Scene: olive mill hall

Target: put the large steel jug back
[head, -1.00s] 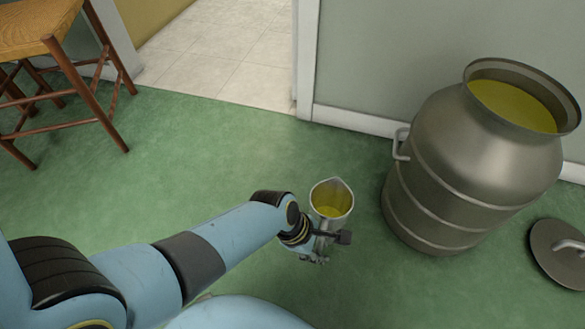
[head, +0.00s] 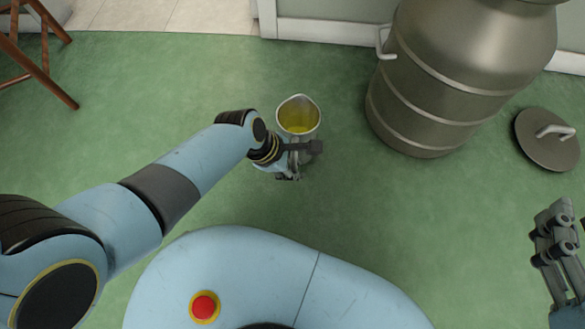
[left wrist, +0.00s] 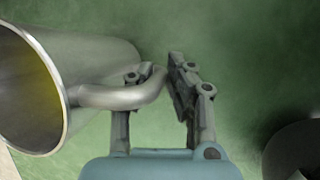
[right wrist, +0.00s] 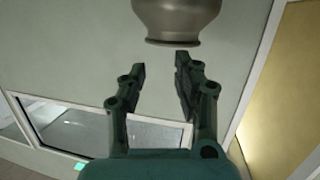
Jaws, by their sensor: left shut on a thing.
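The large steel jug (head: 286,103) is upright, with yellow-green liquid inside. My left gripper (head: 290,168) is shut on its handle and holds it above the green floor, in front of my body. In the left wrist view the jug (left wrist: 95,55) lies to the left with its mouth at the picture's edge, and its handle (left wrist: 125,96) runs between the fingers (left wrist: 158,88). My right gripper (head: 555,240) is at the right edge of the head view. In the right wrist view its fingers (right wrist: 160,75) are apart with nothing between them.
A big steel churn (head: 455,75) stands on the floor right of the jug, apart from it. Its round lid (head: 535,150) lies to the churn's right. A wooden stool (head: 40,60) is at the far left. Floor (head: 190,95) between stool and jug is clear.

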